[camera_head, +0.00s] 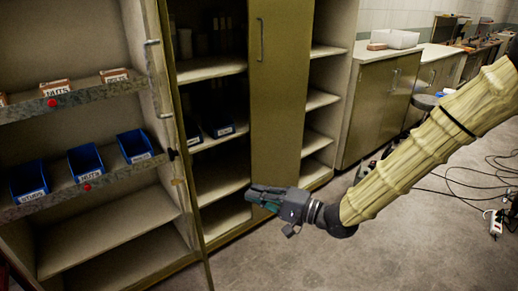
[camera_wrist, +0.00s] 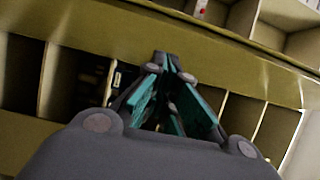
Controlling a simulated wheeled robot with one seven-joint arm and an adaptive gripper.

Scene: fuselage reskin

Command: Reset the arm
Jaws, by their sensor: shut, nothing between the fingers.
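My arm (camera_head: 430,150) reaches in from the right in the head view, wrapped in a pale ribbed sleeve. My gripper (camera_head: 252,192) is at its end, pointing left in front of the cabinet, with nothing held. In the wrist view my gripper (camera_wrist: 168,62) has its teal-padded fingers brought together at the tips. The cabinet front and its open shelves lie behind the fingers. I cannot tell the exact gap between the fingertips and the cabinet.
An open cabinet door (camera_head: 165,100) stands left of my gripper. Shelves hold blue bins (camera_head: 85,161) and labelled boxes (camera_head: 56,88). A counter cabinet (camera_head: 378,105) carries a white tray (camera_head: 394,38). Cables (camera_head: 465,175) and a power strip (camera_head: 496,224) lie on the floor. Floor below my arm is clear.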

